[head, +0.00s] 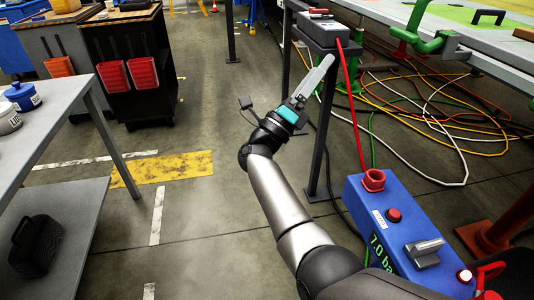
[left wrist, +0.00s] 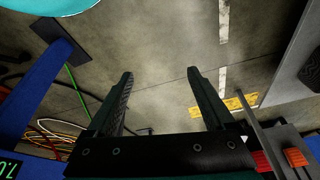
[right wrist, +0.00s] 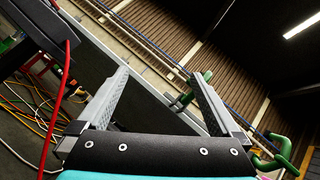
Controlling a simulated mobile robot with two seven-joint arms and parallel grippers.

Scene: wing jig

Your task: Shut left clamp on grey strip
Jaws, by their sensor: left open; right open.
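A green clamp (head: 428,42) sits at the near edge of the long bench at the upper right of the head view. I cannot tell whether it is the left clamp, or whether its jaw is open. A grey band (head: 502,74) runs along that edge; it may be the grey strip. Two green clamps show in the right wrist view, one beyond the fingers (right wrist: 186,98) and one at right (right wrist: 282,155). My right gripper (head: 327,62) is open and empty, left of the bench and apart from the clamp. My left gripper (left wrist: 161,73) is open and empty above the floor.
A blue pressure box (head: 385,225) with a red hose stands at the lower right. A grey box (head: 324,30) sits on a dark stand. Loose hoses (head: 420,115) lie under the bench. A grey table (head: 60,108) stands at left. The middle floor is clear.

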